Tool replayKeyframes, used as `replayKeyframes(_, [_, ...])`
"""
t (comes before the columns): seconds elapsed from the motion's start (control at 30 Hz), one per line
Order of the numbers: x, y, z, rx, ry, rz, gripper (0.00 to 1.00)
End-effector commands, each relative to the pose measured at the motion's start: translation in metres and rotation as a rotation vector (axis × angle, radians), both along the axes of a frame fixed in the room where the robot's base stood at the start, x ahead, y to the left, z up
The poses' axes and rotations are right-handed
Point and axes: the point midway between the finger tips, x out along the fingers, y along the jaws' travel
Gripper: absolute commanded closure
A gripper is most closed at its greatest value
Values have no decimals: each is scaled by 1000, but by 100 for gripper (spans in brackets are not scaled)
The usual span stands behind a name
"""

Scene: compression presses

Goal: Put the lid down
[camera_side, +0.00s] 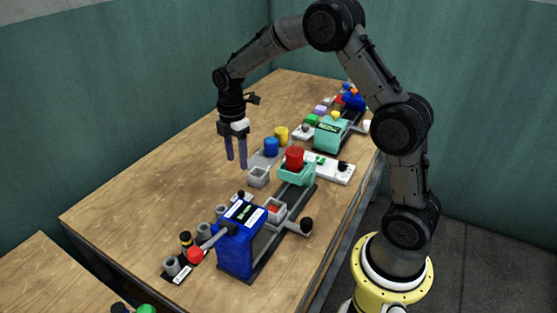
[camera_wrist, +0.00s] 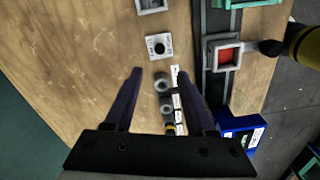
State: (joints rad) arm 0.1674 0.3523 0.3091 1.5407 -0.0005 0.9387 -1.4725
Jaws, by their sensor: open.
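My gripper (camera_side: 237,163) is open and empty, pointing down above the table left of the presses. Its two fingers also show in the wrist view (camera_wrist: 161,74). A small pale square plate with a black knob, which looks like the lid (camera_wrist: 158,46), lies on the wood just beyond the fingertips in the wrist view. In the side view it is small. A grey square mould (camera_wrist: 228,54) with red inside stands uncovered on the dark rail of the blue press (camera_side: 238,243). It also shows in the side view (camera_side: 274,212).
An open grey box (camera_side: 258,177) stands behind the plate. Several grey cylinders (camera_side: 204,231) stand in a row near the blue press's red-ball lever (camera_side: 195,254). A mint press (camera_side: 297,176) with a red cylinder (camera_side: 294,157) is farther back. The table's left side is clear.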

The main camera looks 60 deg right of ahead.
Motion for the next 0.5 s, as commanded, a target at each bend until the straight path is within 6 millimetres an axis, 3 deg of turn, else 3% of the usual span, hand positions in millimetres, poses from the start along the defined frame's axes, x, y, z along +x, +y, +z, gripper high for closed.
replayKeyframes(0.13, [-12,7,26,-5,-37,-75,44])
replayKeyframes(0.23, [-35,18,59,-3,-88,-197,44])
replayKeyframes(0.4, [-94,39,113,26,-191,-471,44])
replayKeyframes(0.5, [-132,50,135,61,-250,-633,44])
